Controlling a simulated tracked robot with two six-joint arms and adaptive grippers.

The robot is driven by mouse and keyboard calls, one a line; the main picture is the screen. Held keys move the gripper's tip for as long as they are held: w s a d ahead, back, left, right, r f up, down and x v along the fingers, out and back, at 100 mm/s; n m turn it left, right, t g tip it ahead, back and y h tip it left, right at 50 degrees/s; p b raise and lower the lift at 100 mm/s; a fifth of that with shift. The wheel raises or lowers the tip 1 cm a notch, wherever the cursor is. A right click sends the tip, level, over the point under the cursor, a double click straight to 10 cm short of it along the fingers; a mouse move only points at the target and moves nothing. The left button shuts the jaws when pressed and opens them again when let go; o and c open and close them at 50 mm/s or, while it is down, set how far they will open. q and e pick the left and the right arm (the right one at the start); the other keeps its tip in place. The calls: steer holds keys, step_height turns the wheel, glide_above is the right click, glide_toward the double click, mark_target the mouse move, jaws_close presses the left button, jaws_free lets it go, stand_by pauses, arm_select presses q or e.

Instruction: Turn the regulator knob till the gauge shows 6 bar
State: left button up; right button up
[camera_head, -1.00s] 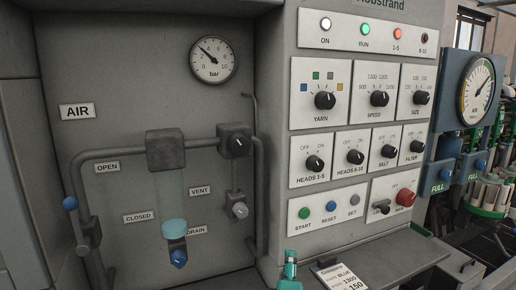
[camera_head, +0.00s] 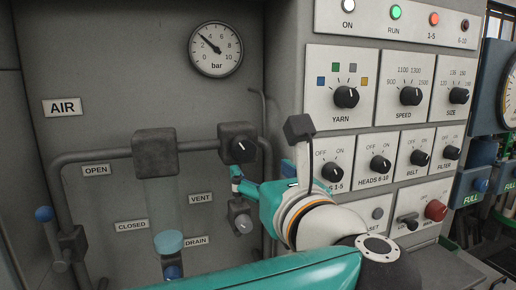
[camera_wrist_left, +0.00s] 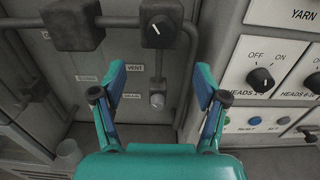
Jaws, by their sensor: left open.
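The regulator knob (camera_head: 242,150) is black with a white mark and sits on a dark block on the air pipe. It also shows in the left wrist view (camera_wrist_left: 158,30). The round white gauge (camera_head: 216,50) is above it, its needle pointing up-left, between 2 and 4, at roughly 3 bar. My left gripper (camera_head: 262,177) is in front of the panel just below and right of the knob. In the left wrist view its two fingers (camera_wrist_left: 161,76) are spread apart and empty, with the knob ahead, beyond the tips. The right gripper is out of view.
A grey vent knob (camera_head: 240,217) sits below the regulator, near the left finger. The switch panel (camera_head: 388,100) stands forward on the right, close beside my left wrist.

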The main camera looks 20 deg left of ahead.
mark_target(246, 154)
arm_select(q)
steer(key=p+x, duration=0.2)
steer(key=x, duration=0.8)
steer(key=shift+w, duration=0.1)
steer(key=c, duration=1.1)
steer(key=shift+c, duration=0.2)
